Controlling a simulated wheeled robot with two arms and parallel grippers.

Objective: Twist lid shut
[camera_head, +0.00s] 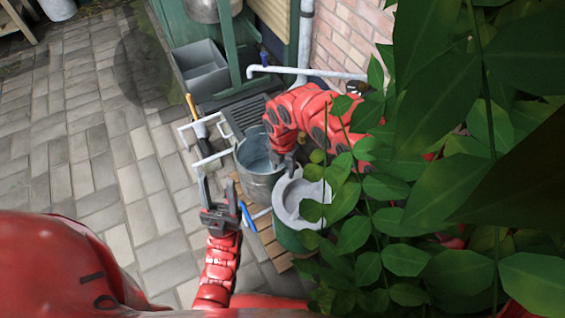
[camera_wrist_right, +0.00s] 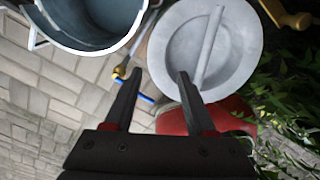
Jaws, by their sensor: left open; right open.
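The grey round lid (camera_head: 293,201) sits on the green churn (camera_head: 287,238) at the right, partly hidden by leaves. In the right wrist view the lid (camera_wrist_right: 182,52) shows a raised bar across its dished top. My right gripper (camera_head: 284,162) is above the gap between the metal bucket and the lid. In its wrist view the right gripper (camera_wrist_right: 159,76) is open and empty, with one fingertip in front of the lid's lower edge. My left gripper (camera_head: 218,192) is open and empty, left of the churn and apart from the lid.
A metal bucket (camera_head: 258,181) stands beside the churn, and shows at the upper left of the wrist view (camera_wrist_right: 98,42). A blue-handled tool (camera_head: 247,216) lies near wooden slats (camera_head: 272,247). Leafy branches (camera_head: 440,110) crowd the right. Paving (camera_head: 90,140) is clear at left.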

